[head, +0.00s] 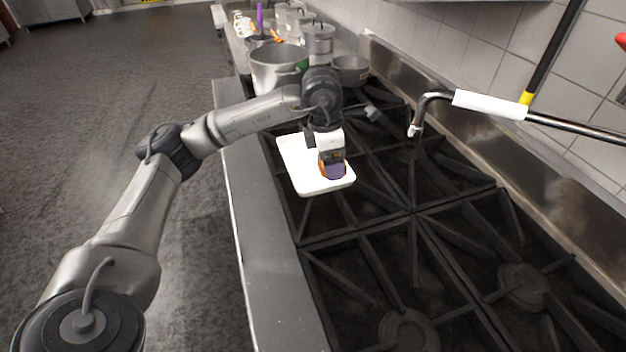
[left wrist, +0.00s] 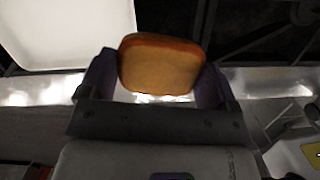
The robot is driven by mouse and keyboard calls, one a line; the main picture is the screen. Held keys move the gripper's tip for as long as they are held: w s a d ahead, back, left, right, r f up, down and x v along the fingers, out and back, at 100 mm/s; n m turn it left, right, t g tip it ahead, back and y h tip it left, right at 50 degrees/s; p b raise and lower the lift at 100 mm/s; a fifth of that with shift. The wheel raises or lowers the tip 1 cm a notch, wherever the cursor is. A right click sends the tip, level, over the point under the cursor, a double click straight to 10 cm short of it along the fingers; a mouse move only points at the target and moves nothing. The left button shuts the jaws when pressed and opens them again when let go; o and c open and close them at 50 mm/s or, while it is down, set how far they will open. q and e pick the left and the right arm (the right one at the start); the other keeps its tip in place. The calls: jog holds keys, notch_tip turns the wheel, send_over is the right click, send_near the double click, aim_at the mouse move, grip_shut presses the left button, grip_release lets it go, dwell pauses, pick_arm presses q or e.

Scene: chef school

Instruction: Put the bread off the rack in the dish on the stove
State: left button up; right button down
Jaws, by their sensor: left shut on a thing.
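My left gripper (head: 333,171) is shut on the bread (left wrist: 160,66), a brown slice with a darker crust. In the left wrist view the bread sits between the two fingers. In the head view only a little orange-brown of it shows beside the fingers. The white dish (head: 298,163) lies on the stove (head: 412,215), near its left edge. In the head view the gripper overlaps the dish's right part. In the left wrist view the dish (left wrist: 62,32) is at the upper left, beside the bread. The height of the bread above the dish is hard to tell. The rack is not recognisable.
A large pot (head: 277,70) and a smaller pan (head: 351,70) stand behind the gripper. A metal faucet arm (head: 480,105) reaches over the stove from the right. The near burner grates are clear.

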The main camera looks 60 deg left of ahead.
pick_arm(q)
jog(key=shift+s+a+f+n+b, duration=0.25)
jog(key=shift+a+f+n+b, duration=0.55)
jog(key=shift+a+n+b, duration=0.2)
jog(key=shift+w+a+f, duration=0.1)
jog(key=shift+a+f, duration=0.1)
jog(key=shift+a, duration=0.15)
jog(key=b, duration=0.3)
send_over(317, 169)
jog(key=f, duration=0.6)
jog(key=shift+s+f, duration=0.2)
jog(key=shift+s, duration=0.05)
jog(key=shift+f+b, duration=0.95)
jog(key=shift+f, duration=1.15)
jog(key=shift+r, duration=0.1)
pick_arm(e)
notch_tip(317, 169, down, 8)
jog(key=shift+d, duration=0.15)
jog(key=shift+r, duration=0.1)
pick_arm(q)
jog(key=o, duration=0.7)
jog(key=shift+o, duration=0.2)
